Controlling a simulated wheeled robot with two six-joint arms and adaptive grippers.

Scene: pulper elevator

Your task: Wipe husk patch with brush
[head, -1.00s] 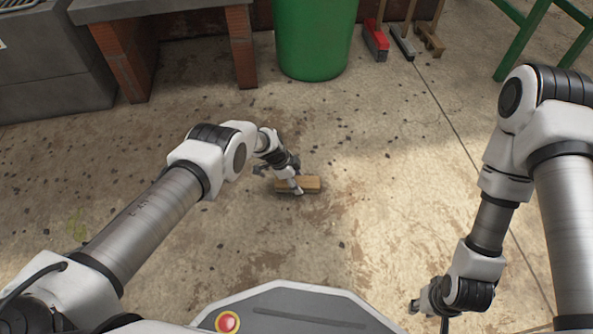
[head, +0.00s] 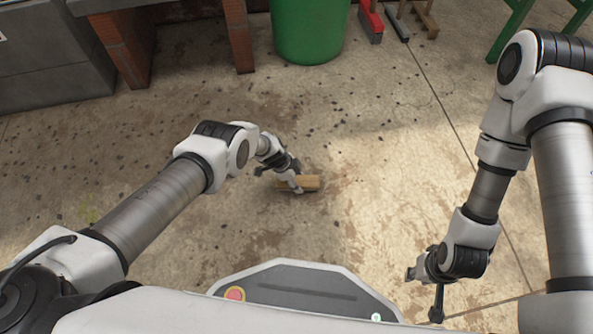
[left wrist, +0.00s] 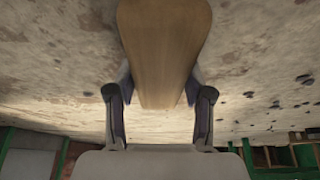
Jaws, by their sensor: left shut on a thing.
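The brush (head: 311,183) has a pale wooden block and is down at the floor, ahead of my base. My left gripper (head: 293,180) is shut on it. In the left wrist view the brush's long wooden block (left wrist: 165,45) runs up between the two dark fingers; its bristles are hidden. Dark husk bits (head: 336,131) lie scattered on the floor around and beyond the brush, with brownish stains near it. I cannot tell the husk patch's exact edge. My right gripper (head: 424,290) hangs empty at lower right, its fingers apart.
A green bin (head: 309,30) stands beyond the brush. A brick-legged bench (head: 122,48) stands at the upper left. A red broom (head: 371,22) and other brushes lean at the top right, near a green frame (head: 511,30).

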